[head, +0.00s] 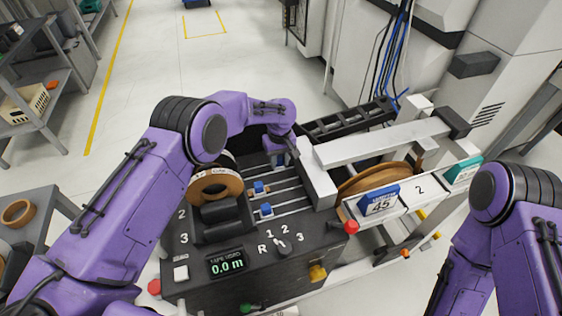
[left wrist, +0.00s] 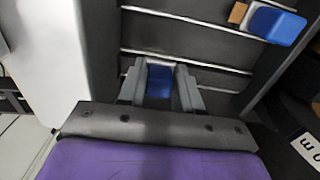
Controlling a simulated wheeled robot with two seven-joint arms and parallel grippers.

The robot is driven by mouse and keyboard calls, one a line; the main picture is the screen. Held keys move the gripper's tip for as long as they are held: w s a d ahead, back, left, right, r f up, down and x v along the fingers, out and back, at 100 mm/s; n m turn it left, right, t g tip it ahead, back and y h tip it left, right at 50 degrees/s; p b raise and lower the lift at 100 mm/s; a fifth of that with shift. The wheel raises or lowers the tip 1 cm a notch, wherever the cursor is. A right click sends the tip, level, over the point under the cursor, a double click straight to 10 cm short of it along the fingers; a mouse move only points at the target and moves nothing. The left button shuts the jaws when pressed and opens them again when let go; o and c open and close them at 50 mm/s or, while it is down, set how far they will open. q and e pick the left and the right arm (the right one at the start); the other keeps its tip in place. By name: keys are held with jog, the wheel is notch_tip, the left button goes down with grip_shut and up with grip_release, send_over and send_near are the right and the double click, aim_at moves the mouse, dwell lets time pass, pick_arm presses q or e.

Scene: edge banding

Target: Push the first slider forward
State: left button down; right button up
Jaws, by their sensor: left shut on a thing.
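My left gripper (head: 278,159) is at the far end of the slotted black panel, pointing down. In the left wrist view its two fingers (left wrist: 160,88) are closed around a blue slider knob (left wrist: 159,80), which sits over a slot between metal rails. In the head view the arm mostly hides this knob. A second blue slider (head: 260,187) and a third blue slider (head: 266,209) stand on nearer slots, apart from the gripper. One blue slider with a tan piece (left wrist: 275,24) also shows in the left wrist view. My right gripper is out of view.
The panel holds a tape display (head: 227,263), a selector knob (head: 283,248) and a red button (head: 351,227). A tape roll (head: 214,186) stands left of the slots. A pale machine arm (head: 318,180) borders them on the right, beside a brown roll (head: 374,180).

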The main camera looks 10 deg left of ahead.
aim_at(281, 159)
pick_arm(q)
jog(key=c, duration=1.1)
grip_release()
jog(key=shift+w+d, duration=0.1)
jog(key=shift+d, duration=0.15)
notch_tip(281, 159, up, 11)
jog(key=shift+a+f+b, duration=0.1)
jog(key=shift+f+b, duration=0.1)
jog(key=shift+b, duration=0.9)
